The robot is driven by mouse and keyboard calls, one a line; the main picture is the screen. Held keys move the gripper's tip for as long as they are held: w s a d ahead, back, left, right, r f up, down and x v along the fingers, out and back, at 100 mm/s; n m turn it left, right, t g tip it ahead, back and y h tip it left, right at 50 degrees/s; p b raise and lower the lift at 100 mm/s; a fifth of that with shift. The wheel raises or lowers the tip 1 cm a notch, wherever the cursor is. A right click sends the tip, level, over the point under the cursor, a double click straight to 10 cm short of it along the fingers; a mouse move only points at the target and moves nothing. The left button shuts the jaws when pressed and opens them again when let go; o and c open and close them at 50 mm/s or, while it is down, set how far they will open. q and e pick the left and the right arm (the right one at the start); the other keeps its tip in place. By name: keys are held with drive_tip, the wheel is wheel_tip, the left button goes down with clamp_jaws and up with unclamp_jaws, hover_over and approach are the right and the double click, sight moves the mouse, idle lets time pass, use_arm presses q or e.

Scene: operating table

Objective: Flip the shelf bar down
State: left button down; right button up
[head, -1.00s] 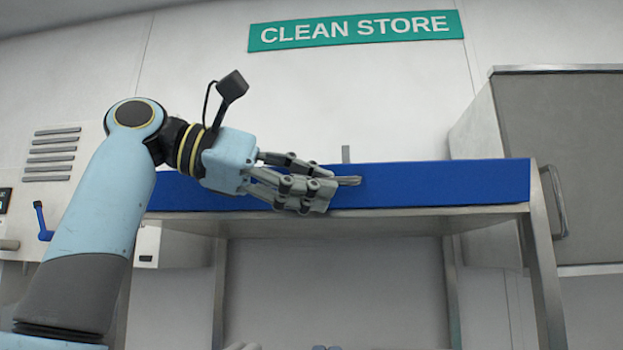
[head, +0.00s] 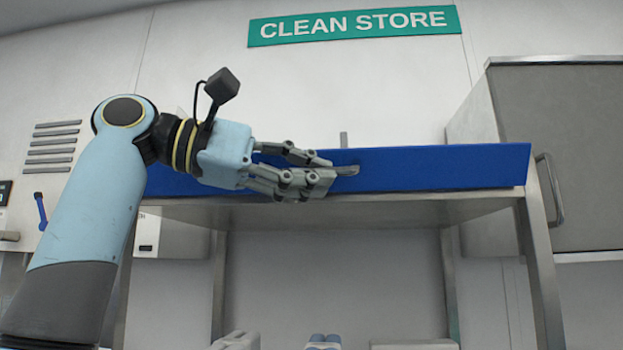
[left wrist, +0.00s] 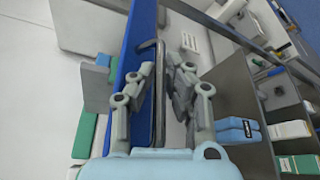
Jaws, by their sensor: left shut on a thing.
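The shelf bar is a long blue board (head: 440,167) standing upright along the front edge of the metal shelf in the head view. It also shows as a blue strip (left wrist: 136,50) in the left wrist view. A grey metal handle (left wrist: 159,75) runs along its face. My left gripper (head: 330,175) reaches across the board from the left and is shut on the handle, whose end pokes out past the fingertips. In the left wrist view the handle passes between the fingers (left wrist: 160,85). The fingers hide part of the board. My right gripper is not in view.
A grey metal cabinet (head: 565,140) with a side handle stands close at the right. A steel leg (head: 541,265) holds up the shelf's right end. In the left wrist view, compartments with boxes (left wrist: 292,130) and a blue item (left wrist: 238,130) lie beyond the gripper.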

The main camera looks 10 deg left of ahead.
use_arm(q)
drive_tip(key=w+f+m+g+h+b, duration=0.2)
drive_tip(key=f+m+g+h+b, duration=0.1)
drive_tip(key=m+b, duration=1)
drive_tip(key=w+f+m+g+h+b, duration=0.3)
drive_tip(key=f+m+h+b, duration=0.1)
drive_tip(key=m+b, duration=0.9)
drive_tip(key=shift+w+f+m+b, duration=0.25)
drive_tip(key=shift+f+m+b, duration=0.1)
drive_tip(key=shift+m, duration=0.45)
drive_tip(key=shift+g, duration=0.3)
drive_tip(key=c, duration=1.6)
unclamp_jaws()
drive_tip(key=shift+w, duration=0.15)
drive_tip(key=shift+c, duration=0.2)
drive_tip(key=shift+r, duration=0.1)
